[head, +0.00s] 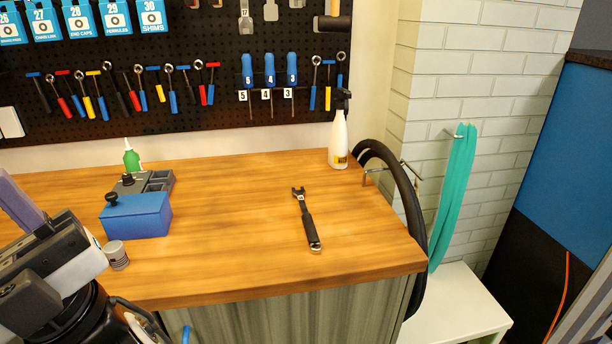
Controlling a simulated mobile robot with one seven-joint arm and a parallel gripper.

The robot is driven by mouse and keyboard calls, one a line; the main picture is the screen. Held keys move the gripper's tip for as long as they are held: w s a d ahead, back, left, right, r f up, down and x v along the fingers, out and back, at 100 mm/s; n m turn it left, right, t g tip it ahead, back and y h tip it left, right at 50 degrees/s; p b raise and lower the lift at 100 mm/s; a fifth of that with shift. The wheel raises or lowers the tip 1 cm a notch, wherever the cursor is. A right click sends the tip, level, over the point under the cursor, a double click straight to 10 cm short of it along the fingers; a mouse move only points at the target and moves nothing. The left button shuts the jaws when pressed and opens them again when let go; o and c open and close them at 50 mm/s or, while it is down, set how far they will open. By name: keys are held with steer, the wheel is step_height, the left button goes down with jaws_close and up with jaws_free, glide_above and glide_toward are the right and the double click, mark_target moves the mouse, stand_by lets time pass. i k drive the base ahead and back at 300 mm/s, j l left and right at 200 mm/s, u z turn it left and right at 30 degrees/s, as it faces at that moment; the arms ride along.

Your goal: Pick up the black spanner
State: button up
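The black spanner (308,222) lies flat and alone on the wooden workbench (240,255), right of its middle. Its open jaw points to the back of the bench, and its ring end points to the front edge. My gripper (28,262) is at the lower left edge of the head view, partly cut off. It is well to the left of the spanner and apart from it. Whether its fingers are open or shut does not show clearly.
A blue box (138,216) with a grey tray, a small tin (116,255) and a green bottle (131,156) stand at the left. A white spray bottle (338,140) stands at the back right. Black tyres (412,205) hang beside the right edge. The bench around the spanner is clear.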

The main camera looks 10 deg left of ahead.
mark_target(312, 237)
steer(key=i+l, duration=0.15)
steer(key=l, duration=0.25)
steer(key=i+l, duration=0.1)
steer(key=l, duration=0.25)
steer(key=i+l, duration=0.15)
steer(key=l, duration=0.25)
steer(key=i+l+u, duration=0.2)
steer(key=l, duration=0.25)
steer(key=l+u, duration=0.15)
steer(key=l, duration=0.25)
steer(key=i+u, duration=0.1)
steer(key=u, duration=0.25)
steer(key=i+j+u, duration=0.1)
steer(key=u, duration=0.2)
steer(key=i+u, duration=0.1)
steer(key=u, duration=0.25)
steer(key=i, duration=0.2)
